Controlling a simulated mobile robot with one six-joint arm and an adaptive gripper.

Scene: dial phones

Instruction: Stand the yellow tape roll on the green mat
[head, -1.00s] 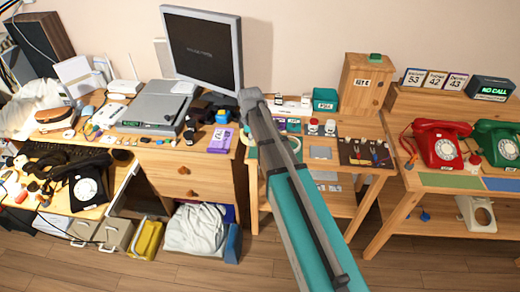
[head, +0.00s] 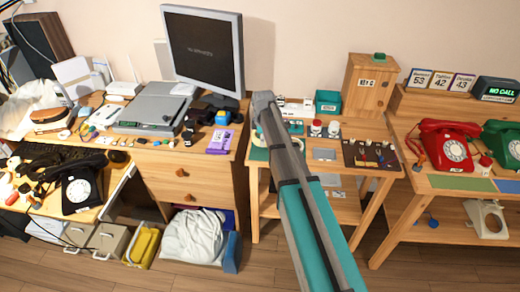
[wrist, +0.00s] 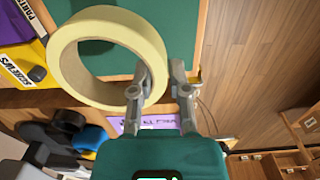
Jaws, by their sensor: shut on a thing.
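The pale yellow tape roll (wrist: 64,75) fills the upper left of the wrist view, with its open hole facing the camera. My gripper (wrist: 162,80) is shut on the right side of its ring, one finger inside the hole and one outside. The green mat (wrist: 182,25) shows behind the roll and through its hole. I cannot tell whether the roll touches the mat.
A yellow box (wrist: 22,68) and a purple box stand close left of the roll in the wrist view. A wooden box (head: 367,85), small jars and a tool board (head: 370,153) share the middle table. Red and green phones stand on the right desk.

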